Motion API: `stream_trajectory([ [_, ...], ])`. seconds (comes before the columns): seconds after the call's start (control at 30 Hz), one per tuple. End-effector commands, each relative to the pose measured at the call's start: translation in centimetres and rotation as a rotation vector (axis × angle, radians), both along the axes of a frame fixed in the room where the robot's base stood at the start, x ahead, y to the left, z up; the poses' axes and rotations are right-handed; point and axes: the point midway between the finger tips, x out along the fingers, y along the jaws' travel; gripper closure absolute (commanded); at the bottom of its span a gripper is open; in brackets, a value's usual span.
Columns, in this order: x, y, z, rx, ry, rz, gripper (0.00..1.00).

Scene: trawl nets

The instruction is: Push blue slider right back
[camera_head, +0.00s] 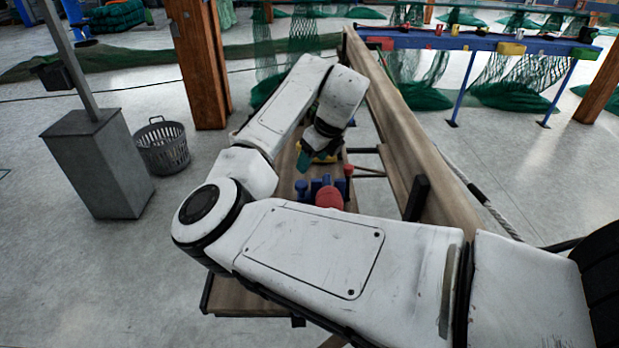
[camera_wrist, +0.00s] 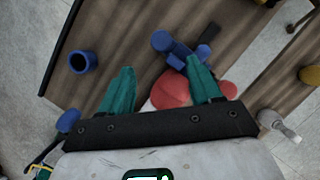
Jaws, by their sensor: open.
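A blue block-like part (camera_wrist: 165,42), which looks like the slider, lies on the wooden bench just beyond my fingertips in the wrist view. Blue parts (camera_head: 322,184) also show on the bench in the head view. A dark strip lies beside the blue part. My gripper (camera_wrist: 160,65) has two teal fingers spread apart with nothing held between them. The right finger overlaps the blue part in the picture; I cannot tell whether they touch. In the head view my gripper (camera_head: 306,160) is above the bench, behind the blue parts.
A red rounded thing (camera_wrist: 172,91) lies beneath my fingers, partly hidden. A blue cup (camera_wrist: 82,62) stands to the left on the bench. In the head view, a long wooden board (camera_head: 402,130) edges the bench on the right. A grey basket (camera_head: 163,147) stands on the floor.

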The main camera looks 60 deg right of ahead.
Motion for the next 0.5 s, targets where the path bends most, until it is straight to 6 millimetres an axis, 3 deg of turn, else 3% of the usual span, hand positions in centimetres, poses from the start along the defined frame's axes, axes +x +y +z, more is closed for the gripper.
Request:
stream_trajectory([
  [0.17,0.6,-0.1,-1.6,0.009,0.001,-0.008,0.36],
  [0.5,2.8,-0.7,-7.2,0.008,0.001,-0.005,0.36],
])
